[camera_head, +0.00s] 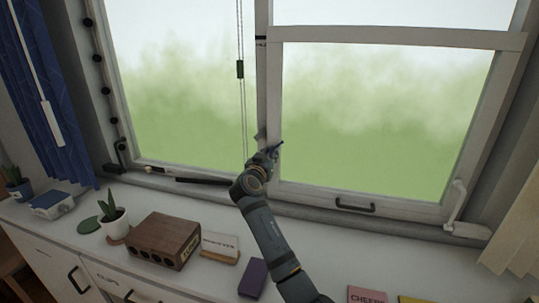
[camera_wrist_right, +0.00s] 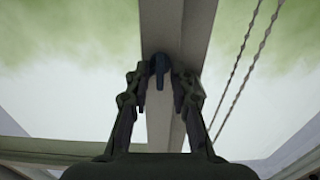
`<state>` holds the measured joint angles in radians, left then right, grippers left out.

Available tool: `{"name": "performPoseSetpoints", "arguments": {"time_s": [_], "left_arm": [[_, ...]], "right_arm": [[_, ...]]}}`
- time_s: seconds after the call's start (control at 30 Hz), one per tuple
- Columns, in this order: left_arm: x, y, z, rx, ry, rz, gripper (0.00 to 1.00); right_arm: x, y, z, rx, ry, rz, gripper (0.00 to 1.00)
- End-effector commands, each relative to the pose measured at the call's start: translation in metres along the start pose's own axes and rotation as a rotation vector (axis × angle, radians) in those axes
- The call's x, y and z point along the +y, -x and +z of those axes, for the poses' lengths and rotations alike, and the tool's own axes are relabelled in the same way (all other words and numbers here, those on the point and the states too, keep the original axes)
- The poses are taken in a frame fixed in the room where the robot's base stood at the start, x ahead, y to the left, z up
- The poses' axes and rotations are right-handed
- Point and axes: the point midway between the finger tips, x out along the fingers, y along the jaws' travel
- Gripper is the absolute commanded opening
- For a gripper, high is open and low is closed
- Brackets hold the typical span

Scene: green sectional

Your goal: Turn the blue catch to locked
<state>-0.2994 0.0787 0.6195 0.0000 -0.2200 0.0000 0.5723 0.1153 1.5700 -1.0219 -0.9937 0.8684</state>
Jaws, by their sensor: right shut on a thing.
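The blue catch (camera_wrist_right: 158,66) is a small dark blue lever on the pale vertical window post (camera_wrist_right: 172,30). In the right wrist view it hangs down the post, roughly upright, between my fingertips. My right gripper (camera_wrist_right: 159,82) is shut on it, with one finger at each side. In the head view the right gripper (camera_head: 272,150) is at the lower part of the window's middle post (camera_head: 262,80). It hides most of the catch there, so its exact angle cannot be told. My left gripper is not in view.
The white sill counter (camera_head: 330,240) holds a brown box (camera_head: 165,240), a potted plant (camera_head: 115,222), a small card on a stand (camera_head: 220,245) and a purple block (camera_head: 253,278). A cord (camera_head: 240,100) hangs left of the post. A dark handle (camera_head: 355,208) sits on the right sash.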

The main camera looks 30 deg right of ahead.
Motion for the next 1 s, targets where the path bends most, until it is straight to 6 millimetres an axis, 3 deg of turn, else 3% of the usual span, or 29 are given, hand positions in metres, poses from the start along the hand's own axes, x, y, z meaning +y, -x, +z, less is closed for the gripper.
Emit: {"name": "performPoseSetpoints", "arguments": {"time_s": [0.47,1.0], "left_arm": [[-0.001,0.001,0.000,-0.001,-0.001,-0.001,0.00],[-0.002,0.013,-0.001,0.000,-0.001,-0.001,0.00]], "right_arm": [[-0.001,0.000,-0.001,0.003,0.128,0.000,0.00],[-0.002,0.000,-0.003,0.003,0.622,0.000,0.00]]}}
